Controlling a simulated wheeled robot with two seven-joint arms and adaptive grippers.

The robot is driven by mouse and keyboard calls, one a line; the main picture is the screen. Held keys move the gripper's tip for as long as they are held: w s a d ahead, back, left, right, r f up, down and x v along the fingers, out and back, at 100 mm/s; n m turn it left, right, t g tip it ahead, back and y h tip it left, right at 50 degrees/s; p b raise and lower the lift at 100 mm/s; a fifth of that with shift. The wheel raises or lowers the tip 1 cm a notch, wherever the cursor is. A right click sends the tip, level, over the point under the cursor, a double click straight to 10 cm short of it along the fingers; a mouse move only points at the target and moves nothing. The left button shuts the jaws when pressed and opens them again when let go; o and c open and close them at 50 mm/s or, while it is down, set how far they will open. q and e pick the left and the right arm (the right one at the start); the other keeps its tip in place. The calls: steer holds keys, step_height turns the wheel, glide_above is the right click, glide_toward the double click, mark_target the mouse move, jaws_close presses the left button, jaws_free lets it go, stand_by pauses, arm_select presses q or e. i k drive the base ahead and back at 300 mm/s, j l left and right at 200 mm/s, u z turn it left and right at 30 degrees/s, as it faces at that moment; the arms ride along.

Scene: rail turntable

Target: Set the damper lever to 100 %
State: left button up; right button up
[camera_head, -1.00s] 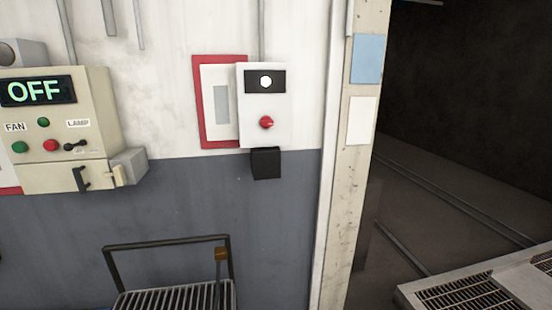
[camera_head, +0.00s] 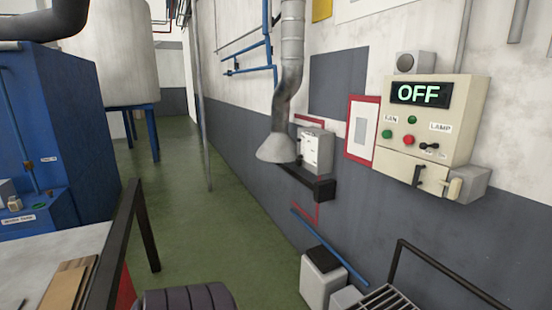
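A cream control box (camera_head: 432,125) hangs on the wall at the right, with a lit display (camera_head: 421,94) reading OFF. Below it are a green button (camera_head: 387,134) and a red button (camera_head: 409,139) near the FAN label, and a small black switch (camera_head: 428,146) under the LAMP label. A black handle (camera_head: 420,178) is on the box's lower front. A cream lever-like part (camera_head: 454,189) sits beside a grey side box (camera_head: 475,183). No damper label or percent scale is readable, so I cannot tell which part is the damper lever. Neither gripper is in view.
A grey duct with a hood (camera_head: 276,147) comes down the wall beside a small white box (camera_head: 315,149) above a dark ledge (camera_head: 310,182). A dark rail (camera_head: 440,268) stands at lower right. Blue machinery (camera_head: 60,130) fills the left. Green floor (camera_head: 190,190) lies open between.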

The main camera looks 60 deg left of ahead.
mark_target(298, 161)
steer(key=u, duration=1.9)
